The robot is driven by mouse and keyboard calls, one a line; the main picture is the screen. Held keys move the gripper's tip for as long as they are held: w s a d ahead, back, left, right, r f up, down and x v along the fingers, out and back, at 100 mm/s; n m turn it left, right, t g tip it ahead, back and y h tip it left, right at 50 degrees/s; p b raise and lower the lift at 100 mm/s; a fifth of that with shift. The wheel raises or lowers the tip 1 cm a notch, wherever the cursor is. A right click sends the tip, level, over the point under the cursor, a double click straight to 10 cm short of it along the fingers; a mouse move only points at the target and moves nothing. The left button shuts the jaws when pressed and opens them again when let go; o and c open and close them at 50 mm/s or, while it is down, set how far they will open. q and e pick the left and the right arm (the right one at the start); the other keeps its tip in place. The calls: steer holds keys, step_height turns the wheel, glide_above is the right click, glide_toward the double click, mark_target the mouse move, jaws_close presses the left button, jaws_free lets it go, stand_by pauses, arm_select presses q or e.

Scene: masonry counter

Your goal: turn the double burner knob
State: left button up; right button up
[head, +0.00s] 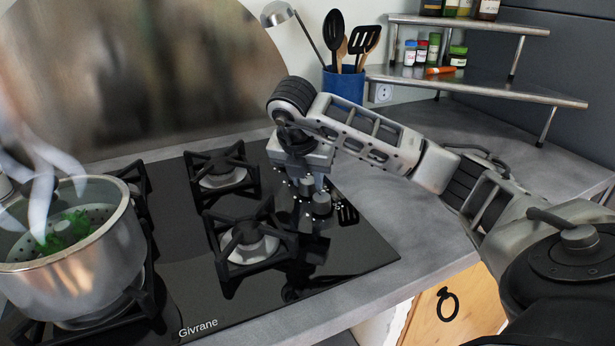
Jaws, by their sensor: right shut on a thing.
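The black glass hob (190,270) carries a group of small grey knobs at its right side. My right gripper (306,187) points down over this group and is shut on a knob there. Its fingers and wrist cover much of the held knob, and I cannot tell from its markings which burner it serves. My left gripper is not in view.
A steaming steel pot (75,260) stands on the left burner. Two burners with black grates, front (247,243) and back (222,176), lie left of my gripper. A blue utensil holder (343,86) and a tiered shelf (480,88) stand behind.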

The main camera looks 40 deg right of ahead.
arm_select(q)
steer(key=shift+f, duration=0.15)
arm_select(e)
steer(key=shift+m, duration=0.3)
steer(key=o, duration=0.7)
arm_select(q)
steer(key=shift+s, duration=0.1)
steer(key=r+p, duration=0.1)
steer(key=p, duration=0.2)
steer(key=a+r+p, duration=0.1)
steer(key=p, duration=0.2)
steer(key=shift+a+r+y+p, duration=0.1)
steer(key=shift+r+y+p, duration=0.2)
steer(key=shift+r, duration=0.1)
arm_select(e)
steer(key=v, duration=1.5)
steer(key=shift+a+r, duration=0.2)
steer(key=shift+r, duration=0.2)
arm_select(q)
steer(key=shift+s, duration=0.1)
arm_select(e)
steer(key=shift+w, duration=0.2)
